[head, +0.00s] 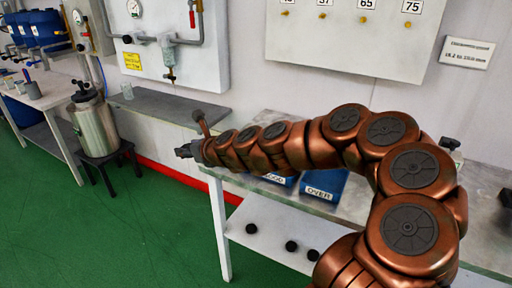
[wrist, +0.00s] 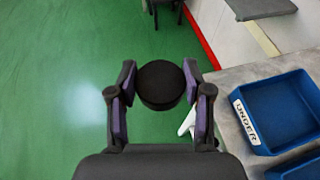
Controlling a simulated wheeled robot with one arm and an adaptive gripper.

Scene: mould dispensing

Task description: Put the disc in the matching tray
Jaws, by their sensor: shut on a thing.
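My gripper (wrist: 159,76) is shut on a black disc (wrist: 161,88), which sits between its two fingers in the wrist view. In the head view my gripper (head: 184,151) is beyond the left end of the bench, and I cannot make out the disc there. A blue tray labelled UNDER (wrist: 247,121) stands on the bench to the right of my gripper in the wrist view. Part of a second blue tray (wrist: 300,167) shows below it, its label not in view. In the head view, a tray labelled OVER (head: 323,192) and one reading GOOD (head: 277,179) are partly hidden by my arm.
The grey bench (head: 352,208) has a lower shelf (head: 270,245) with several dark round pieces. A grey wall shelf (head: 180,107) is behind. A metal vessel (head: 95,126) stands on a dark stool (head: 108,160) at left. The green floor between is clear.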

